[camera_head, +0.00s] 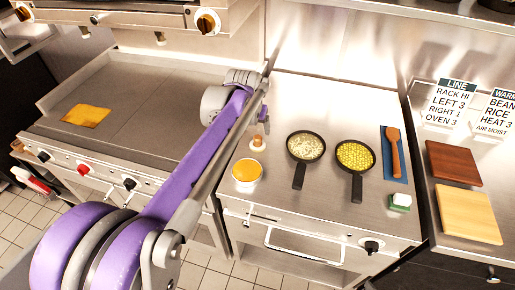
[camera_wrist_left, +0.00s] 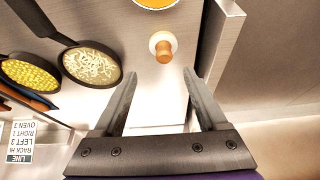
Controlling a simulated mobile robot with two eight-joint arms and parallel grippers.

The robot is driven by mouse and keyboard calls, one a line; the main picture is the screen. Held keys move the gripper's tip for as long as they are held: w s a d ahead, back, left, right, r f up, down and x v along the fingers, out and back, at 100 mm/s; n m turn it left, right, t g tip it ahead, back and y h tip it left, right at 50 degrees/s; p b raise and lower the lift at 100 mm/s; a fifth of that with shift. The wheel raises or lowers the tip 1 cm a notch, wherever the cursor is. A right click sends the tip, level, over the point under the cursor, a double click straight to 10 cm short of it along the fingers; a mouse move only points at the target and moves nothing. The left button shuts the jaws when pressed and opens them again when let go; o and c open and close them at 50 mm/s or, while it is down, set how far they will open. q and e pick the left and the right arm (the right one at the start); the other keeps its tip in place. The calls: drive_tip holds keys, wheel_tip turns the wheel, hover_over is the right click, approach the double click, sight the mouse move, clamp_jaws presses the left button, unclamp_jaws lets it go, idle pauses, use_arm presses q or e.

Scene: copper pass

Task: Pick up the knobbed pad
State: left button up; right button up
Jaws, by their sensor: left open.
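The knobbed pad (camera_head: 257,143), a small pale round pad with a wooden knob on top, stands on the steel counter behind a round container of orange food. It also shows in the left wrist view (camera_wrist_left: 162,44), knob toward me, just beyond my fingertips. My left gripper (camera_wrist_left: 160,75) is open and empty, with the pad centred ahead of the gap between its fingers and not between them. In the head view my left arm reaches over the counter and its wrist partly hides the gripper. My right gripper is not in view.
The round container of orange food (camera_head: 247,173) is close in front of the pad. A pan of pale food (camera_head: 306,146) and a pan of yellow food (camera_head: 355,156) are to the right. A wooden utensil (camera_head: 394,150) lies on a blue cloth. The griddle (camera_head: 140,95) is left.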

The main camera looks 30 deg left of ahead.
sight(257, 138)
use_arm(q)
drive_tip(key=x, duration=0.3)
drive_tip(key=a+x, duration=0.1)
drive_tip(key=x, duration=0.1)
drive_tip(key=shift+w, duration=0.1)
drive_tip(key=x, duration=0.6)
drive_tip(key=shift+w, duration=0.15)
clamp_jaws()
